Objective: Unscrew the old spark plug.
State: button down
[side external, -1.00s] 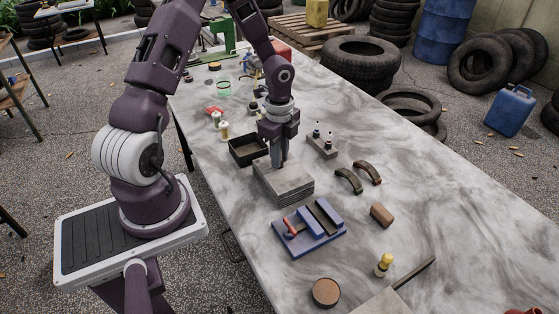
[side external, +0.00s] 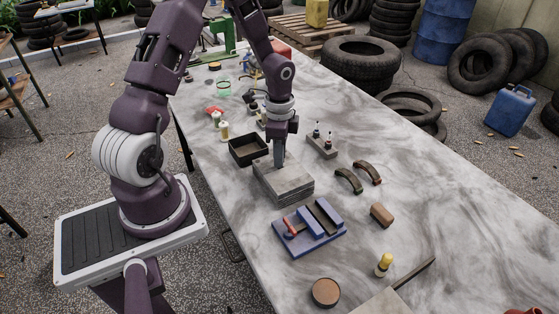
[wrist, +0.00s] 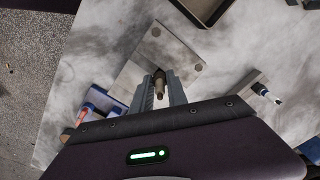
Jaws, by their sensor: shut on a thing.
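My gripper (side external: 279,161) points straight down over the block's top. In the wrist view my gripper (wrist: 160,88) is shut on the old spark plug (wrist: 160,84), a thin brownish piece between the two grey fingers. I cannot tell whether the plug's thread still sits in the block. A small grey holder (side external: 322,147) with upright plugs stands to the right of the block.
A dark open tray (side external: 247,151) stands just behind and left of the block. A blue vise (side external: 309,228) lies in front of it. Two curved brake shoes (side external: 349,180) and a brown block (side external: 381,215) lie to the right. The table's right side is mostly clear.

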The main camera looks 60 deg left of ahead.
jog(key=shift+r, duration=2.3)
